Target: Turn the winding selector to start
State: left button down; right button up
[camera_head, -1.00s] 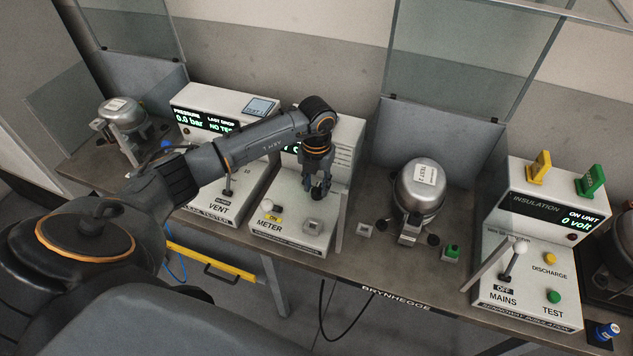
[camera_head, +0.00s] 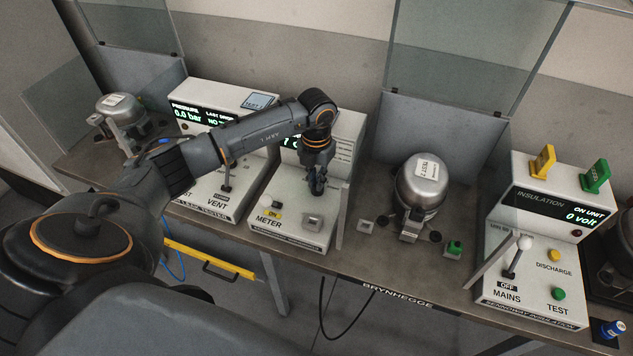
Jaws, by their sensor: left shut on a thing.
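The white meter unit (camera_head: 268,231) stands in the middle of the bench, with a lit display, an ON label and a METER label on its front. My left gripper (camera_head: 317,190) reaches down over this unit's sloped front and is shut. The winding selector itself is hidden behind the fingers, which appear to be closed on its knob. Its pointing direction cannot be read. My arm covers most of the display. A square metal socket (camera_head: 313,220) shows just below the fingertips. My right gripper is not in view.
Left of the meter unit is a leak tester (camera_head: 199,199) with a VENT lever. To the right stand a silver compressor (camera_head: 421,187) and an insulation tester (camera_head: 530,255) with a MAINS lever and buttons. Clear upright panels (camera_head: 465,60) rise behind.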

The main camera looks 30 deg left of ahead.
pick_arm(q)
jog(key=m+b, duration=0.4)
jog(key=m, duration=0.1)
jog(key=shift+w+a+f+b, duration=0.1)
jog(key=shift+a+b, duration=0.1)
jog(key=shift+b, duration=0.1)
jog(key=shift+m+b, duration=1.05)
jog(key=shift+m, duration=0.45)
jog(key=shift+r, duration=0.2)
jog(key=c, duration=1.4)
grip_release()
jog(key=shift+c, duration=0.2)
notch_tip(320, 180, up, 12)
